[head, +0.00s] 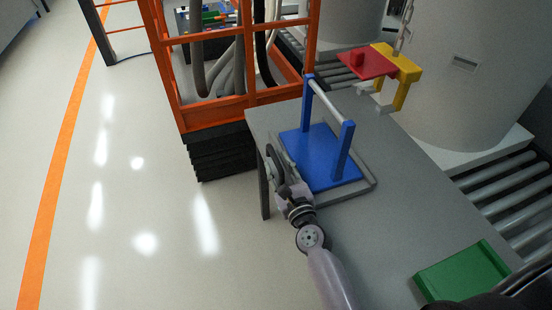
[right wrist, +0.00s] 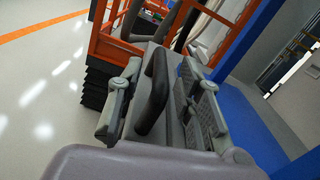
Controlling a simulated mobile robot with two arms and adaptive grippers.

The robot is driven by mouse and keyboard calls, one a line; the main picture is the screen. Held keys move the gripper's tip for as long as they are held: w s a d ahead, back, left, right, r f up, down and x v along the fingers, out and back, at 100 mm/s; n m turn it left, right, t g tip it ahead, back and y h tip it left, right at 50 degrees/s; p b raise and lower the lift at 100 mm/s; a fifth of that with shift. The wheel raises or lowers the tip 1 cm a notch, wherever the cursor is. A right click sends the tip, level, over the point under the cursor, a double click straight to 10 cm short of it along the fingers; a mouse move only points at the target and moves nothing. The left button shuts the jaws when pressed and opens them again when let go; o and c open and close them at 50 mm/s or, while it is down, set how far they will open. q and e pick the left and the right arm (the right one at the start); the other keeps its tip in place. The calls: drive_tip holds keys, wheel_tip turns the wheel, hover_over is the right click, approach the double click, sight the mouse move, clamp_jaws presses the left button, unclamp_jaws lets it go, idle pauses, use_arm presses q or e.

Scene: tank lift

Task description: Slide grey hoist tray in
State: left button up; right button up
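The grey hoist tray (head: 368,184) lies on the grey table, under a blue plate with two blue posts and a grey crossbar (head: 326,103). A dark handle (right wrist: 153,92) stands at the tray's left side. My right gripper (head: 277,168) is at this handle. In the right wrist view, the gripper's two fingers (right wrist: 163,100) stand on either side of the handle, with gaps visible, so it looks open. My left gripper is not in view.
A green tray (head: 463,273) lies at the table's lower right. An orange frame (head: 212,113) stands behind the table's left end. Rollers (head: 510,190) run along the right.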

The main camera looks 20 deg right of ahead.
drive_tip(key=shift+w, duration=1.3)
drive_tip(key=shift+c, duration=0.4)
clamp_jaws()
